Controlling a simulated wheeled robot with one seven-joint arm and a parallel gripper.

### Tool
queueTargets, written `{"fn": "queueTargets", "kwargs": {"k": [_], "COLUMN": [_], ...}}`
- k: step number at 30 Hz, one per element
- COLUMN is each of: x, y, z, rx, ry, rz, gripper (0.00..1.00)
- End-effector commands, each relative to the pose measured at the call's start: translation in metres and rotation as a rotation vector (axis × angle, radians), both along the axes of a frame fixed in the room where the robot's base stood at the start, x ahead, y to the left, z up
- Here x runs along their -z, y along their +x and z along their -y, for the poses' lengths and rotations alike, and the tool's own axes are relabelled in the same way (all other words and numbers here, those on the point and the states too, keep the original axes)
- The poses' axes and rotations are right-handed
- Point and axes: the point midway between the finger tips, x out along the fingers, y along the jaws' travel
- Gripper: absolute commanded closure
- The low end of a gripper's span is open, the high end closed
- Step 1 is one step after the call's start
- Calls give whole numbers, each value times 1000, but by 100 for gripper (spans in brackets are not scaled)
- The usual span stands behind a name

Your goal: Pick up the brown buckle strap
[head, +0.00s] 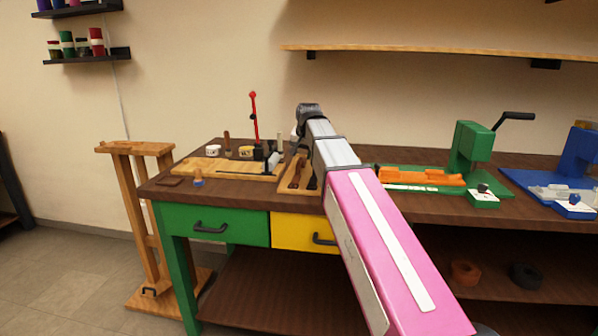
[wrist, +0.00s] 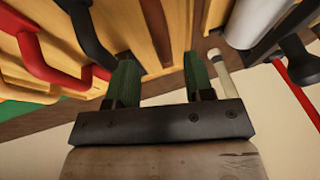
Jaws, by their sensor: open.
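My gripper (wrist: 160,62) shows in the wrist view with its two green fingers apart and nothing clearly held between them. A narrow dark brown strip (wrist: 156,24) lies on the yellow wood just beyond the gap between the fingertips. It may be the brown buckle strap, but no buckle can be made out. In the head view my arm reaches over the bench and the gripper's fingers are hidden. Brown pieces (head: 295,173) lie in a wooden tray (head: 287,188) beside my arm; I cannot tell which is the strap.
A red handle (wrist: 42,55) and a black handle (wrist: 86,38) lie left of the fingers. On the bench (head: 225,190), a red-levered tool (head: 254,118) stands left of the tray. A green press (head: 470,147) and a blue press (head: 578,160) stand right.

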Motion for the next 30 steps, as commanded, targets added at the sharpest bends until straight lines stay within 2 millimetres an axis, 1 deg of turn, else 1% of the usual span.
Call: {"fn": "queueTargets", "kwargs": {"k": [5,13,16,21,22,23,24,26,27,30], "x": [11,42,46,46,46,46,46,46,46,46], "y": [6,20,22,22,22,22,22,22,22,22], "z": [-3,-8,-8,-8,-9,-9,-8,-8,-8,-8], "rx": [0,0,0,0,0,0,0,0,0,0], "ry": [0,0,0,0,0,0,0,0,0,0], "rz": [-1,-1,0,1,0,0,0,0,0,0], "gripper": [52,52,52,52,55,65,78,98,100,100]}}
